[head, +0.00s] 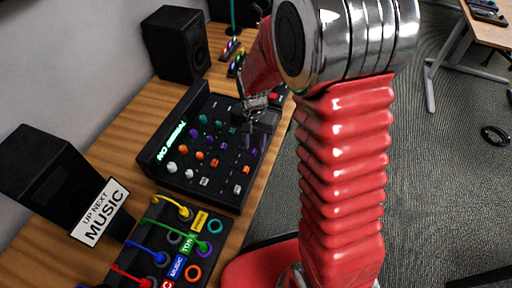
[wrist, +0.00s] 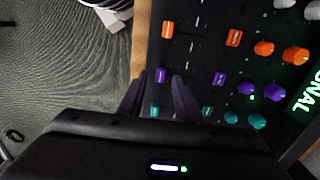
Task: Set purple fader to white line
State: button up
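The mixer (head: 225,108) is a black console on the wooden desk, with rows of coloured knobs and faders. A purple fader (wrist: 161,75) near the console's edge shows in the wrist view, between the tips of my gripper (wrist: 161,76). The fingers are apart, one on either side of it; contact cannot be told. A second purple fader (wrist: 218,79) lies to the right, outside the fingers. In the head view my gripper (head: 247,138) points down over the right side of the mixer. Thin white marks (wrist: 197,21) run between the fader columns; which is the target line is unclear.
Orange faders (wrist: 233,38) and teal faders (wrist: 207,111) sit close by in the same columns. A patch panel (head: 215,248) with coloured cables is in front of the mixer. Black speakers (head: 176,45) and a MUSIC sign (head: 100,212) stand along the wall side.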

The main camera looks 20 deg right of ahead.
aim_at(254, 153)
jog(key=shift+f, duration=1.25)
jog(key=shift+c, duration=0.2)
grip_shut()
